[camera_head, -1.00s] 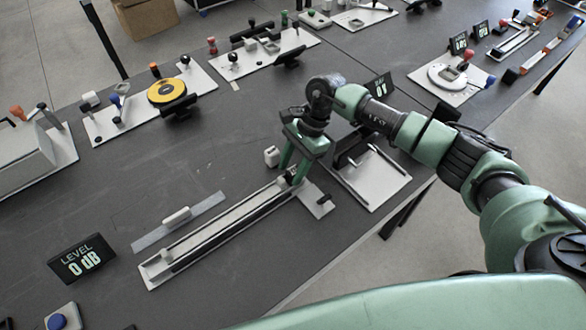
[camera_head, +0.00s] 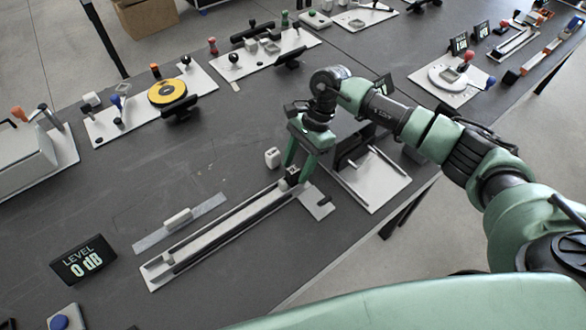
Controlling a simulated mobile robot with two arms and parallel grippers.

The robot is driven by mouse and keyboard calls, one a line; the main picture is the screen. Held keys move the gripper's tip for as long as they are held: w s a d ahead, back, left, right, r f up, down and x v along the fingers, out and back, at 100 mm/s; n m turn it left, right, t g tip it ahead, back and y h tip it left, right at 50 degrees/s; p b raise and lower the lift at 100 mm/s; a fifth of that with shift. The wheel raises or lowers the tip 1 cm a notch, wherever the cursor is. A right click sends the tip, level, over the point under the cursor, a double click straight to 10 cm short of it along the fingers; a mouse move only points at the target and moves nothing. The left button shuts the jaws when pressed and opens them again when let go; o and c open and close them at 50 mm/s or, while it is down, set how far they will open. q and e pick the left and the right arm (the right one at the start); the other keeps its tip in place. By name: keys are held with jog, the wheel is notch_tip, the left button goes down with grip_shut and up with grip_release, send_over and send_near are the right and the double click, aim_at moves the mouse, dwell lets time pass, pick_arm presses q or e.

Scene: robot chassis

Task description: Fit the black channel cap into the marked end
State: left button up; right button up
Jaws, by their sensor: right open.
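The long light channel (camera_head: 215,238) lies diagonally on the dark table, with dark rails along it. Its right end meets a light plate (camera_head: 316,204) with a small dark slot or mark. A small black block, seemingly the channel cap (camera_head: 292,174), sits at or just above the channel's right end; I cannot tell whether it is seated. My right gripper (camera_head: 299,169) is open above that end, its green fingers on either side of the black block. The fingers partly hide the contact there. My left gripper is not in view.
A small white block (camera_head: 272,158) stands just left of my right gripper. A grey strip with a white handle (camera_head: 178,217) lies beside the channel. A light tray fixture (camera_head: 372,181) is close on the right.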

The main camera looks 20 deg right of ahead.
jog(key=b+v, duration=0.2)
jog(key=v, duration=0.8)
jog(key=shift+a, duration=0.15)
